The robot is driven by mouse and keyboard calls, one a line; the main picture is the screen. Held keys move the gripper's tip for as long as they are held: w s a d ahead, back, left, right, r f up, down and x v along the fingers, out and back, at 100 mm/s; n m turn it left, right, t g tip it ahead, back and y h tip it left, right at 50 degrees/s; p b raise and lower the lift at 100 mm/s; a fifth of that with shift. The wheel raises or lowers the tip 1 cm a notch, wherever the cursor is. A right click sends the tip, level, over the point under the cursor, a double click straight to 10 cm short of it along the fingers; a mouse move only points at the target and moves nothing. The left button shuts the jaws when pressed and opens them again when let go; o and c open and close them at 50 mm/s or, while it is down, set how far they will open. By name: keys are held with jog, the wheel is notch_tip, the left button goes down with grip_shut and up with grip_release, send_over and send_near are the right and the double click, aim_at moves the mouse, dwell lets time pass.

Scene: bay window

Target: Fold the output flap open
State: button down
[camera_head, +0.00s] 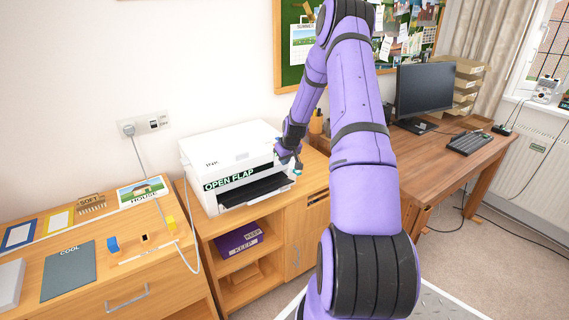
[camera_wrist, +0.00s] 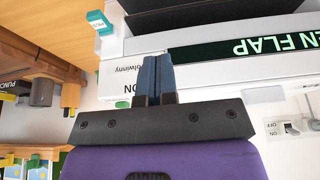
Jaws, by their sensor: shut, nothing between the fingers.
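The white printer (camera_head: 225,148) stands on the wooden cabinet. Its front carries a dark strip lettered OPEN FLAP (camera_head: 229,180), which also shows upside down in the wrist view (camera_wrist: 270,47). Below the strip is the dark output area with its flap (camera_head: 257,190); a dark panel also shows at the top of the wrist view (camera_wrist: 215,14). I cannot tell how far the flap is folded. My gripper (camera_head: 294,162) is at the printer's right front corner, partly hidden by its own wrist. In the wrist view its fingers (camera_wrist: 158,62) are together and empty, close to the white casing; contact is unclear.
A small teal and white block (camera_wrist: 101,22) is near the printer's corner. A purple KEEP box (camera_head: 239,239) lies on the shelf below. The left cabinet holds a COOL folder (camera_head: 69,270) and small blocks. A monitor (camera_head: 425,92) stands on the right desk.

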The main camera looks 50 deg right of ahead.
send_over(281, 185)
jog(key=f, duration=0.7)
jog(key=shift+w+d+f, duration=0.2)
jog(key=shift+w, duration=0.15)
jog(key=shift+s+a+f, duration=0.1)
jog(key=shift+s+f, duration=0.2)
jog(key=shift+f, duration=0.2)
jog(key=shift+s+f, duration=0.3)
jog(key=shift+f, duration=0.2)
jog(key=shift+s+a+f, duration=0.1)
jog(key=shift+s+f, duration=0.1)
jog(key=shift+f, duration=0.45)
jog(key=shift+s+f, duration=0.1)
jog(key=shift+s, duration=0.05)
jog(key=shift+s+a+f+t+h, duration=0.15)
jog(key=shift+s+f+t, duration=0.2)
jog(key=shift+t, duration=0.3)
jog(key=shift+s+d+f+t+h, duration=0.1)
jog(key=shift+f+t+h, duration=0.05)
jog(key=shift+f+t, duration=0.4)
jog(key=shift+s+a+f, duration=0.1)
jog(key=shift+a+f, duration=0.05)
jog(key=shift+f, duration=0.1)
